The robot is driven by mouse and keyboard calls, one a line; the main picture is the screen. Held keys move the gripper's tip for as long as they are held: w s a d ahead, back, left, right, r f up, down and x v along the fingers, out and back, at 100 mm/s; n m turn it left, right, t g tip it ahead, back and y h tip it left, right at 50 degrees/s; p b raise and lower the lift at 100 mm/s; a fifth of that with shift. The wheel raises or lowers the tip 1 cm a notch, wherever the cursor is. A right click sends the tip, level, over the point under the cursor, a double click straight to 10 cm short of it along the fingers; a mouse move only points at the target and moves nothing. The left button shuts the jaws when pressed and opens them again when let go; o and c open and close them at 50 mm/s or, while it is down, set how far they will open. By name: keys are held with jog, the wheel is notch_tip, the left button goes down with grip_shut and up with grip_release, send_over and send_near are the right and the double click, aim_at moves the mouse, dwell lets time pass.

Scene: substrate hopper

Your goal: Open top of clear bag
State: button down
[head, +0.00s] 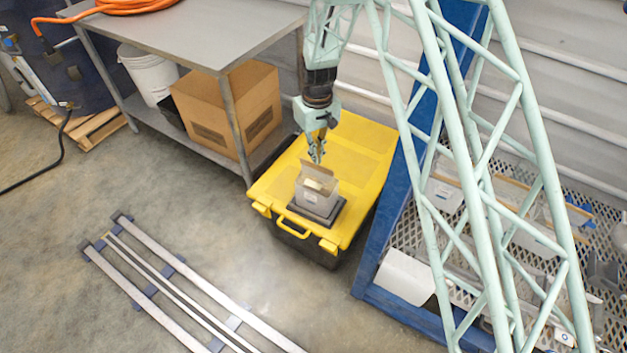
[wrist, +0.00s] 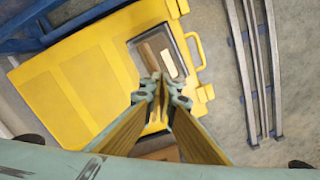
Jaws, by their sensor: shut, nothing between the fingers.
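The clear bag (head: 316,197) looks like a pale, see-through block standing upright on a dark square base (head: 296,215). Its top shows tan flaps and a pale piece inside. In the wrist view the bag (wrist: 153,48) shows from above as a brown opening with a whitish piece in it, partly hidden by my fingers. My gripper (head: 317,152) points down just above the bag's top; I cannot tell whether it touches. In the wrist view my gripper (wrist: 163,82) has its fingertips together with nothing held, at the near side of the opening.
The bag's base rests on a yellow-lidded tote (head: 365,150). A grey metal table (head: 190,35) with a cardboard box (head: 225,105) beneath stands left. A blue-framed mesh rack (head: 375,240) is right. Metal rails (head: 180,290) lie on the floor, front left. Floor between is clear.

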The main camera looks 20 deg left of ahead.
jog(key=shift+f+b, duration=0.3)
jog(key=shift+f, duration=0.45)
dwell(1.0)
jog(key=shift+r, duration=0.25)
dwell(0.3)
jog(key=shift+w, duration=0.3)
dwell(0.3)
jog(key=shift+w+d, duration=0.25)
jog(key=shift+w, duration=0.75)
jog(key=shift+w+f, duration=0.1)
jog(key=shift+f, duration=0.55)
dwell(0.5)
jog(key=shift+s+a, duration=0.1)
jog(key=shift+s, duration=0.2)
dwell(0.3)
